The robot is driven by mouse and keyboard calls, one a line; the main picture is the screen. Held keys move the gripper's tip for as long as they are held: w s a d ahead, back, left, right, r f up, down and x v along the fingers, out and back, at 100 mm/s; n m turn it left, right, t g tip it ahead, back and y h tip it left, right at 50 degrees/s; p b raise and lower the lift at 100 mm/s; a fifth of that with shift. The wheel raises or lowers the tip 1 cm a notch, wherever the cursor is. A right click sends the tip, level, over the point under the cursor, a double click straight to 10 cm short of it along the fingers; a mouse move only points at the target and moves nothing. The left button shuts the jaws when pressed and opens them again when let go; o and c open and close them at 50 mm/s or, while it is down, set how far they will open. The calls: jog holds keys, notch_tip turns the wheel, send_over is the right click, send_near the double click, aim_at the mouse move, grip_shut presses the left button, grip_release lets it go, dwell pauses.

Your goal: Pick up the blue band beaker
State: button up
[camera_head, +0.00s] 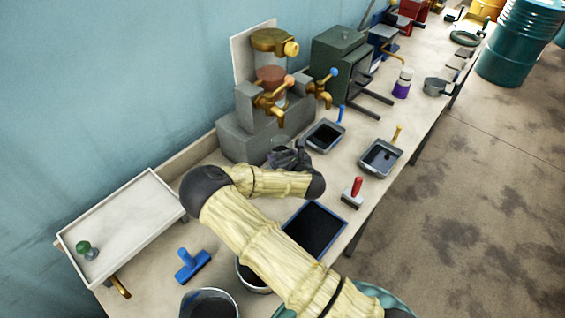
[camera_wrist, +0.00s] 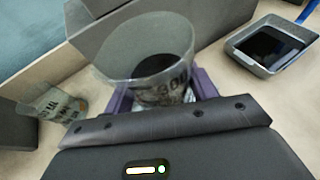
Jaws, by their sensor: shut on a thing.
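A clear beaker (camera_wrist: 150,50) with dark printed marks stands between my gripper's fingers (camera_wrist: 160,98) in the wrist view. My gripper is shut on it. A dark round patch shows inside the beaker. Its lower part is hidden by the gripper, and I cannot make out a blue band. In the head view my gripper (camera_head: 288,156) is over the bench, in front of the grey stand with brass taps (camera_head: 262,120); the beaker is hard to see there. A second clear printed beaker (camera_wrist: 58,104) is at the left in the wrist view.
Dark-filled trays (camera_head: 325,136) and (camera_head: 381,158) lie right of my gripper, with a red-handled tool (camera_head: 354,190) nearby. A white tray (camera_head: 130,220) is at the left, and a blue-handled tool (camera_head: 190,266) is near it. A purple-banded bottle (camera_head: 402,84) stands farther back.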

jog(key=shift+r, duration=1.35)
